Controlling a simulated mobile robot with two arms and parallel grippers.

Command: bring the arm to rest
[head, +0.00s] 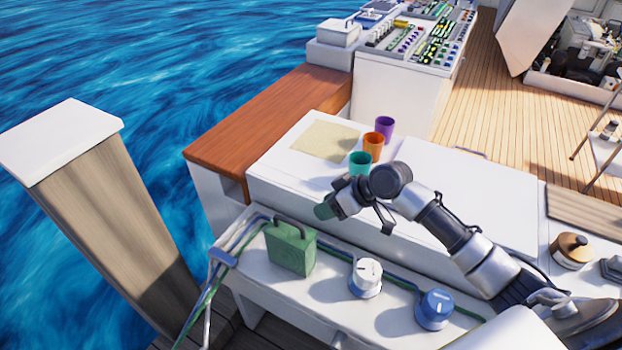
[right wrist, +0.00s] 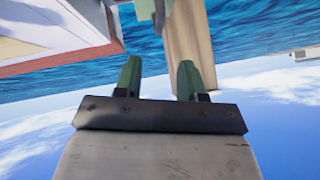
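My right arm (head: 455,238) comes in from the lower right and reaches left over the white counter. Its gripper (head: 323,211) points left above the lower shelf, just above and behind a green box (head: 290,250). In the right wrist view, the two green fingers (right wrist: 158,72) stand apart with nothing between them, so the gripper is open and empty. My left gripper does not show in either view.
Teal (head: 360,163), orange (head: 373,145) and purple (head: 385,127) cups stand behind the arm on the counter. A white knob (head: 366,278) and a blue knob (head: 435,310) sit on the shelf below. A wooden post (head: 112,230) stands at left. A lidded pot (head: 571,252) is at right.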

